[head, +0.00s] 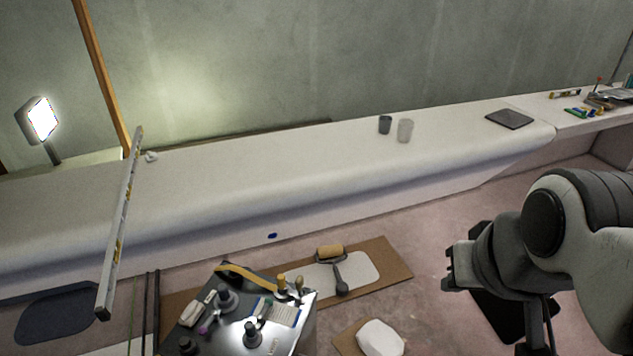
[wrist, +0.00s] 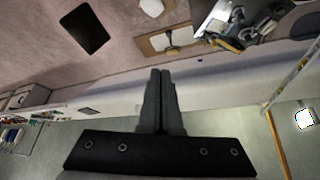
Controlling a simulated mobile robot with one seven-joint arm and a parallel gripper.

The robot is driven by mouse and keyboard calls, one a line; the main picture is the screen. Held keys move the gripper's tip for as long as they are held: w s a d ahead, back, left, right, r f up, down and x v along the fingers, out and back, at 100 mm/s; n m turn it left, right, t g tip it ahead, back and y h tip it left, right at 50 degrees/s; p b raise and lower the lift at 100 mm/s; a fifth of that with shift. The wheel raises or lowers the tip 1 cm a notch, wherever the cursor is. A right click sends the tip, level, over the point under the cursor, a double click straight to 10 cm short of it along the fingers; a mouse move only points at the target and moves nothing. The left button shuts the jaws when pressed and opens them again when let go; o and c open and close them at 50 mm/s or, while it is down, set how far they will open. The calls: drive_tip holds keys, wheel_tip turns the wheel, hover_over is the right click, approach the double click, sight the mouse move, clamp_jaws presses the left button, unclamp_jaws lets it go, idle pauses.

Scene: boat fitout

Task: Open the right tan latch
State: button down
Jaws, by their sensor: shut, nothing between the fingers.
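I cannot make out a tan latch in either view. My gripper (head: 450,268) is at the right of the head view, over the floor in front of the long white bench (head: 230,180). In the wrist view the fingers of my gripper (wrist: 160,74) are together and empty, with nothing touching them. A small dark blue oval (head: 272,236) shows on the bench's front face, well left of my gripper.
A metal cart (head: 240,335) with tools and bottles stands in front of the bench. Two cups, a grey one (head: 385,125) and a pale one (head: 405,131), and a dark flat pad (head: 509,119) are on the bench. A work lamp (head: 42,120) glows behind.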

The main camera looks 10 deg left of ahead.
drive_tip(key=w+a+f+n+g+y+b, duration=0.1)
drive_tip(key=w+a+f+n+b, duration=0.4)
drive_tip(key=w, duration=0.5)
drive_tip(key=w+a+f+n+g+b, duration=0.15)
drive_tip(key=w+a+f+n, duration=0.35)
drive_tip(key=w, duration=0.5)
drive_tip(key=w+a+f+n+y+b, duration=0.1)
drive_tip(key=w+a+f, duration=0.3)
drive_tip(key=f, duration=0.4)
drive_tip(key=w+a+f+n+g+b, duration=0.1)
drive_tip(key=w+a+f+n+b, duration=0.1)
drive_tip(key=f, duration=0.7)
drive_tip(key=w+a+f+n+g+y+b, duration=0.1)
drive_tip(key=w+a+f+n+b, duration=0.1)
drive_tip(key=w+a+f, duration=0.4)
wheel_tip(320, 180, down, 3)
drive_tip(key=shift+w+a+y+b, duration=0.15)
drive_tip(key=shift+a+y+b, duration=0.15)
drive_tip(key=shift+a+b, duration=0.65)
drive_tip(key=shift+a+f, duration=0.1)
drive_tip(key=shift+a, duration=0.05)
drive_tip(key=b+x, duration=0.1)
drive_tip(key=x, duration=0.8)
drive_tip(key=shift+a+f+b, duration=0.15)
drive_tip(key=shift+f+b, duration=0.2)
drive_tip(key=shift+b, duration=0.05)
